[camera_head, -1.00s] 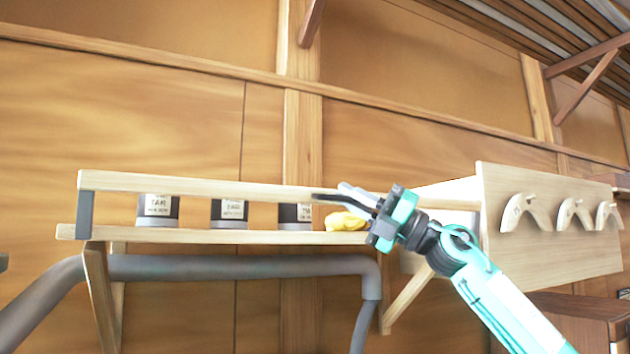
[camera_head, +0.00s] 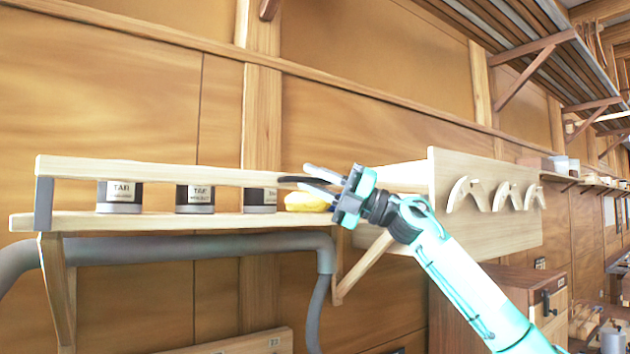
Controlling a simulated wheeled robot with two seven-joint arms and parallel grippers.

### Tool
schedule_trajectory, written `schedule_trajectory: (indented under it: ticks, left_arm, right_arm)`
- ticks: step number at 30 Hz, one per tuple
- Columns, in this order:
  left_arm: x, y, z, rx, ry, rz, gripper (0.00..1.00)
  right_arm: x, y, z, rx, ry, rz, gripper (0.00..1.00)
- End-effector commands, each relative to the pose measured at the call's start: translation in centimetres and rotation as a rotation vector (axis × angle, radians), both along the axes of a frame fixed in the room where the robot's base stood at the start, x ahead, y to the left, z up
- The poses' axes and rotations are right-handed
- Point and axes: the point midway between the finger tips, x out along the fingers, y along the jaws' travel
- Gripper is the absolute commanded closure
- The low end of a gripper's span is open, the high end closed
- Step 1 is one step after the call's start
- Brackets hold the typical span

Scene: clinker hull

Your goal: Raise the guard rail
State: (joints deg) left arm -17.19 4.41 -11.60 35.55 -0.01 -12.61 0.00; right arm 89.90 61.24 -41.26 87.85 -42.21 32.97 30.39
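The guard rail (camera_head: 150,171) is a pale wooden bar along the front of a wall shelf (camera_head: 110,222), held above the shelf board with a gap between them. A grey end piece (camera_head: 43,203) joins rail and shelf at the left. My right gripper (camera_head: 296,174) is at the right part of the rail, its light and dark fingers overlapping the rail in the picture. Whether the fingers touch or clasp it I cannot tell. The gripper hides part of the rail's right stretch. My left gripper is not in view.
Several dark tins with pale labels (camera_head: 195,197) and a yellow cloth-like lump (camera_head: 305,201) sit behind the rail. A grey pipe (camera_head: 190,249) runs under the shelf. A wooden panel with curved pegs (camera_head: 485,205) juts out at the right.

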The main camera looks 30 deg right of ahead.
Motion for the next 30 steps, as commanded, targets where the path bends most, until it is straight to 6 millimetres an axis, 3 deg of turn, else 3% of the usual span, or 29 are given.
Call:
schedule_trajectory:
  ticks: [17,23,30]
  left_arm:
    - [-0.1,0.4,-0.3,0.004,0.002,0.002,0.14]
    - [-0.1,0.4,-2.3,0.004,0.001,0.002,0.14]
    - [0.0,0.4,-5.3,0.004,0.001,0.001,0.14]
  right_arm:
    - [0.0,-0.4,-0.3,0.002,0.000,-0.005,0.68]
    - [-1.5,-2.2,-1.7,0.001,0.000,-0.007,0.68]
    - [-4.5,-6.0,-3.8,0.002,-0.001,-0.006,0.68]
